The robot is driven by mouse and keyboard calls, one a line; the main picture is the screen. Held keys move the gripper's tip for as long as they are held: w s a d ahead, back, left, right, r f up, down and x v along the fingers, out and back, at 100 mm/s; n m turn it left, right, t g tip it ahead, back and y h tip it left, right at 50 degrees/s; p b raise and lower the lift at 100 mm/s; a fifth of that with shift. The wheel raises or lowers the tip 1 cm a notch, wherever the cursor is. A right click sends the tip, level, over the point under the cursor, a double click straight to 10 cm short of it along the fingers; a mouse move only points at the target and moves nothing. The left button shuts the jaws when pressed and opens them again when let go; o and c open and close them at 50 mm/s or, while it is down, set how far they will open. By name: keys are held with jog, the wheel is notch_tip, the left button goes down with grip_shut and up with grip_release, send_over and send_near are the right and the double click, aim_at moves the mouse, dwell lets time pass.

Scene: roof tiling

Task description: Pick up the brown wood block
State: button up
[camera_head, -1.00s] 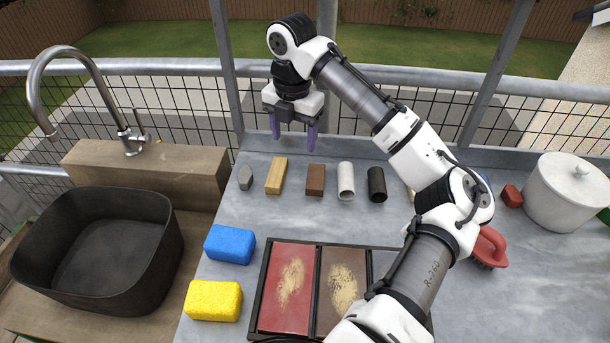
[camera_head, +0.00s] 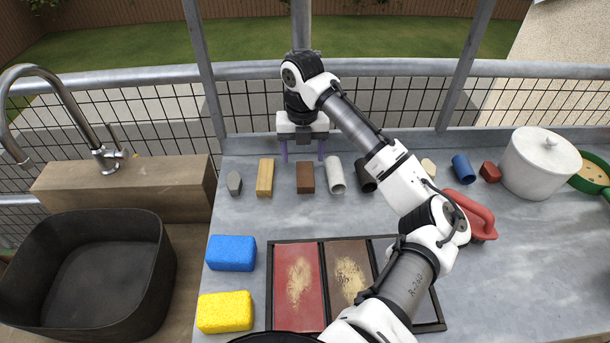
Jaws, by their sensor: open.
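A dark brown block (camera_head: 305,178) lies on the grey worktop, in a row of small items. A lighter tan wood block (camera_head: 265,178) lies just left of it. My gripper (camera_head: 303,151) is open and empty. Its two purple fingers point down, one to each side of the dark brown block's line, and appear at or behind its far end. I cannot tell how high the fingertips are above the worktop. The dark brown block shows almost whole.
A grey stone (camera_head: 234,183) stands left of the blocks. A framed tray (camera_head: 270,290) and blue (camera_head: 231,253) and yellow (camera_head: 225,312) sponges lie nearer. A railing runs behind.

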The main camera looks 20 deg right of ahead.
aim_at(305, 172)
jog(key=shift+d+f+p, duration=0.15)
jog(key=shift+f+p, duration=0.35)
jog(key=shift+f, duration=1.15)
jog(key=shift+d+f+p, duration=0.1)
jog(key=shift+f+p, duration=0.4)
jog(key=shift+f, duration=1.15)
jog(key=c, duration=1.1)
jog(key=shift+o, duration=0.2)
jog(key=shift+r, duration=0.15)
